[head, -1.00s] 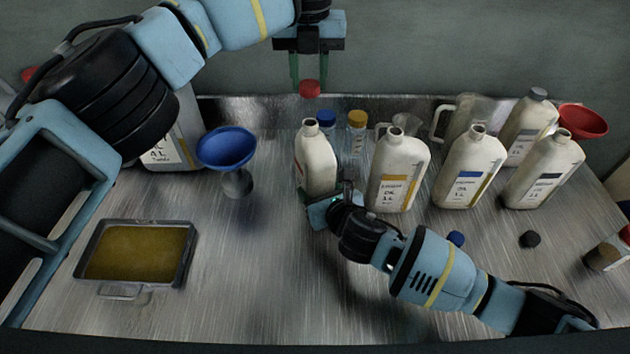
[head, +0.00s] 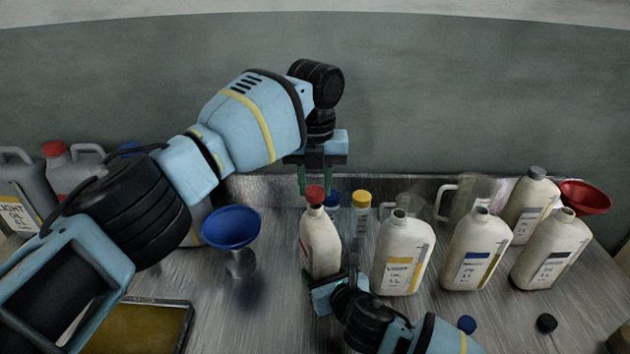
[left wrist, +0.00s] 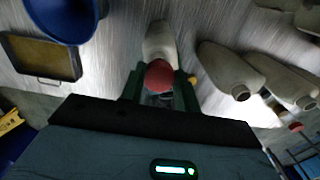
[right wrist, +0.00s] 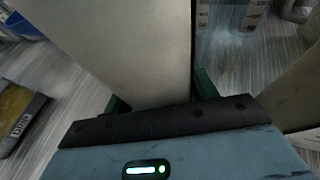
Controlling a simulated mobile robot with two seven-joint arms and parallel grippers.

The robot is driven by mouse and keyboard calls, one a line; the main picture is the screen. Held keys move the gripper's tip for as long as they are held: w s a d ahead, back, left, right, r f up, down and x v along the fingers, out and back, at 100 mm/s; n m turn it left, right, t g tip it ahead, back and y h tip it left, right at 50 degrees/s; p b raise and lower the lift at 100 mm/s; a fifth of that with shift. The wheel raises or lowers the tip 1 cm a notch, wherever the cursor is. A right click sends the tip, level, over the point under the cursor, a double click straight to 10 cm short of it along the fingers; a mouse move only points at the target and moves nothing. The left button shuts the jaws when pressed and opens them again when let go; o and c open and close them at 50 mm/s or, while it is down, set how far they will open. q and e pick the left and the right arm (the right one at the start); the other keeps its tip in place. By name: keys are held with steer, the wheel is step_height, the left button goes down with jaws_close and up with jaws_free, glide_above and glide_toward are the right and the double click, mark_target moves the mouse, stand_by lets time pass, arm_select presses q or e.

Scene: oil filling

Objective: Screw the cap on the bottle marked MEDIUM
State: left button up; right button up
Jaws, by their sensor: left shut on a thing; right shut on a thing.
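The cream bottle (head: 321,247) with a red-edged label stands upright; its label text cannot be read. My right gripper (head: 322,287) is shut on its lower body, and the bottle fills the space between the fingers in the right wrist view (right wrist: 135,50). My left gripper (head: 313,182) points down, shut on the red cap (head: 315,194). The cap sits at the bottle's mouth and hides it. Whether the threads engage cannot be told. In the left wrist view the cap (left wrist: 159,76) is between the green fingers, in line with the bottle (left wrist: 160,42).
Just behind the bottle are small blue-capped (head: 332,199) and yellow-capped (head: 361,200) containers. An open cream bottle (head: 403,255) stands close on the right, with others beyond. A blue funnel (head: 230,227) stands left. A blue cap (head: 467,324) and black cap (head: 546,323) lie at front right.

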arm_select(q)
steer(key=shift+f, duration=0.15)
steer(key=shift+f, duration=0.75)
steer(key=shift+f, duration=0.55)
arm_select(e)
jaws_close()
arm_select(q)
steer(key=m, duration=0.6)
steer(key=shift+d+m, duration=0.2)
steer(key=shift+m, duration=0.1)
steer(key=o, duration=0.9)
